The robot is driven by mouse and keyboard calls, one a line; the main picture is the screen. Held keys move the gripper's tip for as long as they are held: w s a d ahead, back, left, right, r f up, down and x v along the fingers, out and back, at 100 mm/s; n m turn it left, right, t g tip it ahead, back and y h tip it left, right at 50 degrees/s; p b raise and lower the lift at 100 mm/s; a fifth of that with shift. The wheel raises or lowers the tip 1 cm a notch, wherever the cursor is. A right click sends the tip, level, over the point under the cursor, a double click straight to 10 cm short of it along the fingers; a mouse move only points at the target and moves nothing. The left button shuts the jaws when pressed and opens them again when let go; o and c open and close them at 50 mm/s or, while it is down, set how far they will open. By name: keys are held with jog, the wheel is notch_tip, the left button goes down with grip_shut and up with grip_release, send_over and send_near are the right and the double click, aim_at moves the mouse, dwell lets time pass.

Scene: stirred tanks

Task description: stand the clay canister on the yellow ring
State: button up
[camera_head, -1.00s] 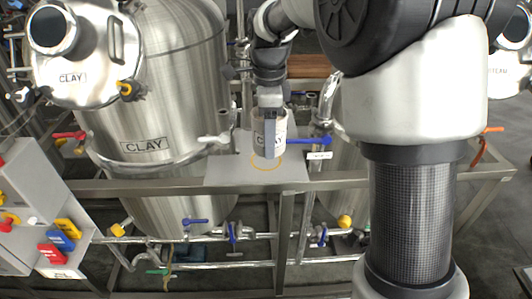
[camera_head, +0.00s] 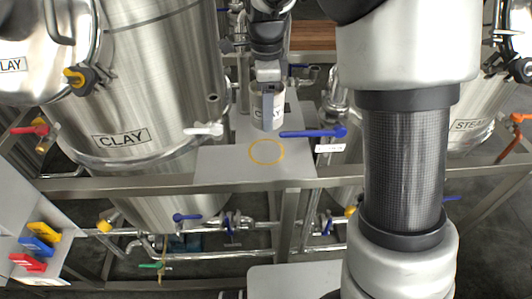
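The clay canister (camera_head: 258,104) is a pale cylinder with a CLAY label and a dark rim. It is upright, in the middle of the head view. My gripper (camera_head: 268,92) points down over it and appears shut on it, with one finger in front partly covering the label. The yellow ring (camera_head: 266,151) is a thin outline on a grey plate (camera_head: 218,163). The ring is empty and fully in view. The canister shows above and behind the ring in the picture, apart from it. The exact height of its base over the plate is hard to tell.
A blue valve lever (camera_head: 313,133) sticks out just right of the ring. A white-handled valve (camera_head: 204,129) is to its left, on the large CLAY tank (camera_head: 150,90). A steel frame rail (camera_head: 150,183) runs along the plate's front. My arm covers the right side.

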jog(key=f, duration=1.1)
jog(key=shift+w+f, duration=0.2)
jog(key=shift+f, duration=0.05)
jog(key=shift+f, duration=0.15)
jog(key=o, duration=1.4)
notch_tip(320, 180, up, 12)
jog(key=shift+r, duration=0.2)
